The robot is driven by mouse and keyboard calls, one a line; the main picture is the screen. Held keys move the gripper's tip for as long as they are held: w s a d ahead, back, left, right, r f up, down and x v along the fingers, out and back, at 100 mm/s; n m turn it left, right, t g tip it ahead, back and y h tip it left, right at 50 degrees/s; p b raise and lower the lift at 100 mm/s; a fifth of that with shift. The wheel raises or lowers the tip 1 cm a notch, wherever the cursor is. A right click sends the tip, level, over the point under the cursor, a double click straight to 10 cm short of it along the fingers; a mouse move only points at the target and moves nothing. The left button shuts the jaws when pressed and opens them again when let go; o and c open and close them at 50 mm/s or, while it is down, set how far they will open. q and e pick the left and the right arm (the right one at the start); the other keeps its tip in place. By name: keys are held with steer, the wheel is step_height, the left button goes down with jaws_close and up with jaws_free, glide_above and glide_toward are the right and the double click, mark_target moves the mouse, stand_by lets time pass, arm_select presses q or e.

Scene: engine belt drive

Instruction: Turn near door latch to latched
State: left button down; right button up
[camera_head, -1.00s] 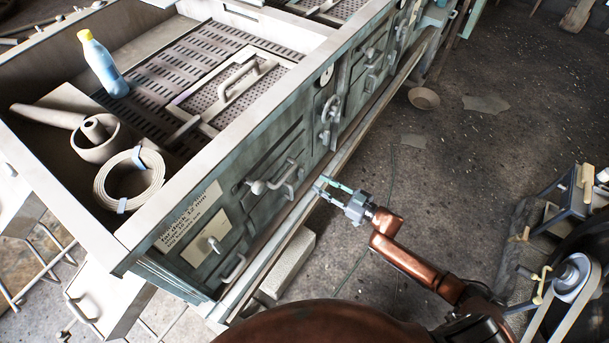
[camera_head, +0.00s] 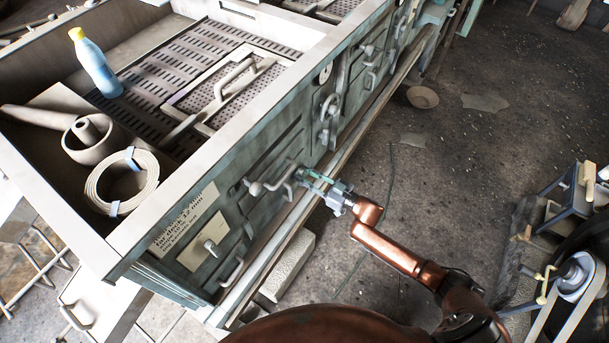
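The near door (camera_head: 270,203) is a green-grey panel in the side of the long bench. Its latch (camera_head: 272,186) is a pale metal lever with a round knob at its left end and a curved handle at its right. My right gripper (camera_head: 306,179) has its two greenish fingers apart, with the tips at the right end of the latch handle. I cannot tell whether they touch it. The fingertips partly overlap the door's edge. My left gripper is not in view.
A ledge (camera_head: 300,208) runs along the bench below the doors. On top are a perforated deck, a blue bottle (camera_head: 96,66), a coil (camera_head: 122,182) and a bowl-like ring (camera_head: 92,141). A belt machine (camera_head: 572,275) stands at the right. The floor between is mostly clear.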

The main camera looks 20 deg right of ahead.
jaws_close()
stand_by(0.3)
steer(key=n, duration=0.3)
steer(key=shift+s+p, duration=0.1)
steer(key=shift+p, duration=0.3)
steer(key=shift+a+n, duration=0.15)
steer(key=shift+n, duration=0.75)
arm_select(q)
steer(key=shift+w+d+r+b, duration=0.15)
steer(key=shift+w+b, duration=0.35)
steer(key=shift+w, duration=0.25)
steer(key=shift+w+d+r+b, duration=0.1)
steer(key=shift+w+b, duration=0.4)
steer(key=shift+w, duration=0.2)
arm_select(e)
steer(key=shift+s+a+f+n, duration=0.1)
steer(key=shift+f+n, duration=0.05)
steer(key=shift+n, duration=2.05)
steer(key=shift+s+a+f+n, duration=0.1)
steer(key=shift+a+n, duration=0.05)
steer(key=shift+n, duration=2.05)
steer(key=shift+s+a+f+n, duration=0.1)
steer(key=shift+f+n, duration=0.05)
steer(key=shift+n, duration=2.05)
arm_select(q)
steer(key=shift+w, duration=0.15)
